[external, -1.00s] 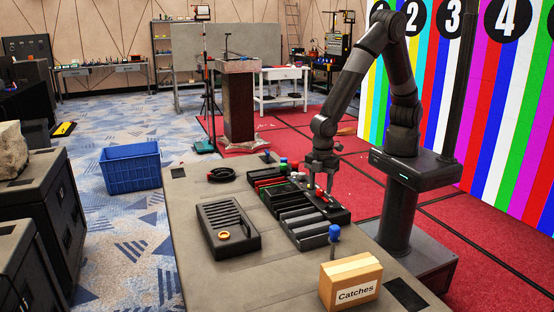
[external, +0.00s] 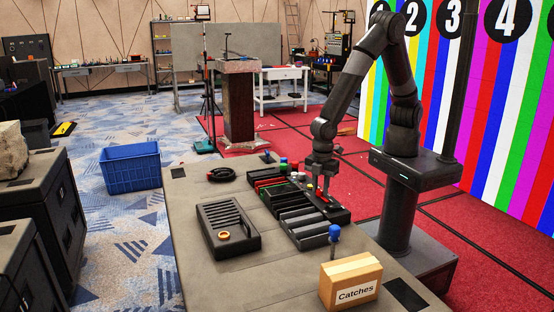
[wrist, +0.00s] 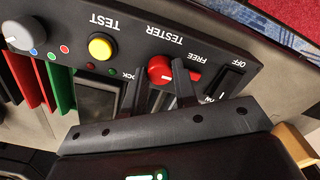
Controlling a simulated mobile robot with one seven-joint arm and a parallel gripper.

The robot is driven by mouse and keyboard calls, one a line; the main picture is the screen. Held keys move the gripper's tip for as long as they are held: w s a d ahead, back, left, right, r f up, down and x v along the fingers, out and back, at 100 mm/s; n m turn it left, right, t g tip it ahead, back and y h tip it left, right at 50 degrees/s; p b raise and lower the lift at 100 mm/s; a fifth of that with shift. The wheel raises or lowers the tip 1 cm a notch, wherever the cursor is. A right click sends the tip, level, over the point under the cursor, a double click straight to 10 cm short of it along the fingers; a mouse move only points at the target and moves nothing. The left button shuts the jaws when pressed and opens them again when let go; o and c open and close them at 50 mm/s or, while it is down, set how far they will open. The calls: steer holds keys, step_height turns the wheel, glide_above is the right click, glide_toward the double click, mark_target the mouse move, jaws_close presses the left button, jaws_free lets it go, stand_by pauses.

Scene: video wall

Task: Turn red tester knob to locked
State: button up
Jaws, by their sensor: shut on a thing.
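The red tester knob (wrist: 161,68) sits on a black panel (wrist: 215,50) whose lettering reads upside down in the wrist view. My gripper (wrist: 160,72) is shut on the knob, one finger on each side of it. A white mark on the knob is partly visible. FREE is printed to the knob's right and LOCK, partly covered by a finger, to its left. In the external view my gripper (external: 321,193) points down at the black panel on the table; the knob is small there and mostly hidden by the fingers.
A yellow TEST button (wrist: 100,46) and a grey knob (wrist: 25,34) are left of the red knob; an OFF/ON switch (wrist: 222,86) is right. Black trays (external: 302,226), a Catches box (external: 350,283) and a slotted black case (external: 228,228) share the table (external: 190,205).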

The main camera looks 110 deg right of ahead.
steer(key=shift+m, duration=0.4)
steer(key=m, duration=0.3)
steer(key=shift+m, duration=0.4)
steer(key=m, duration=0.4)
steer(key=shift+m, duration=0.3)
steer(key=m, duration=0.4)
steer(key=shift+m, duration=2.2)
steer(key=o, duration=1)
